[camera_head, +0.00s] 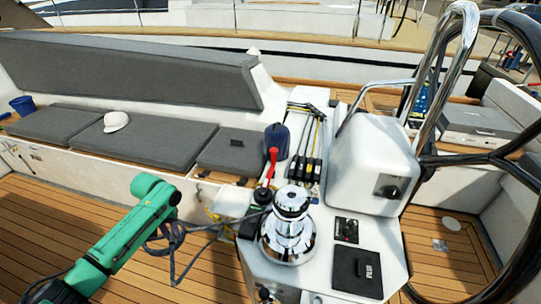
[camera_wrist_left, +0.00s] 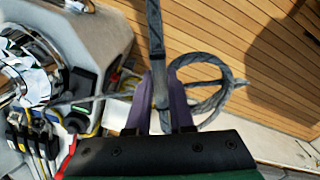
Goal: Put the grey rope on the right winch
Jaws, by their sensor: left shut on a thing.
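The right winch (camera_head: 289,230) is a shiny chrome drum standing upright on the white console, right of centre in the head view. It also shows at the left edge of the wrist view (camera_wrist_left: 28,80). My left gripper (camera_wrist_left: 160,82) has purple fingers shut on the grey rope (camera_wrist_left: 155,25). In the head view it is mostly hidden by my green wrist, left of the winch and apart from it. Loops of the grey rope (camera_head: 176,237) hang there, and a length runs across to the console beside the winch. No wrap around the drum is clearly visible. My right gripper is out of view.
A red handle (camera_head: 271,163) stands behind the winch, by several black rope clutches (camera_head: 306,168). A white pedestal (camera_head: 372,160) with a chrome rail and black steering wheel (camera_head: 515,160) stands to the right. Grey cushions (camera_head: 160,140) line the bench. The teak floor (camera_head: 60,225) is clear.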

